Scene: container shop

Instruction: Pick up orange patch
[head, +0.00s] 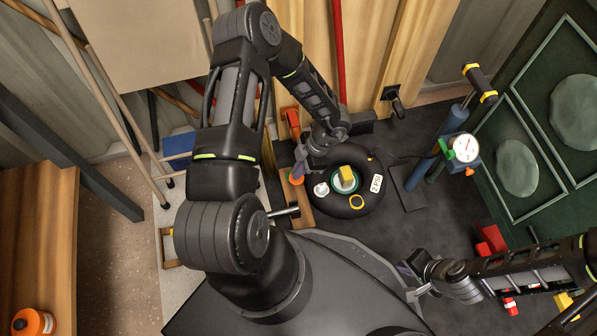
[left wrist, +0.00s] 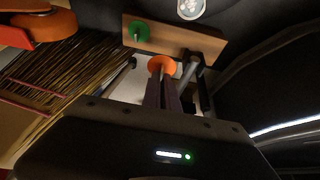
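The orange patch (head: 297,180) is a small round disc at the tips of my left gripper (head: 300,170), over the wooden strip beside the black tyre. In the left wrist view the orange patch (left wrist: 161,65) sits at the ends of the two fingers (left wrist: 165,88), which are close together on it and hide part of it. A green patch (left wrist: 138,32) with a thin stem is on the wooden board (left wrist: 185,37) beyond it. My right gripper (head: 411,281) is at the lower right, apart from the tyre; its fingers look spread and empty.
A pump with a gauge (head: 465,148) stands at right. An orange tool (head: 292,121) is behind my left gripper.

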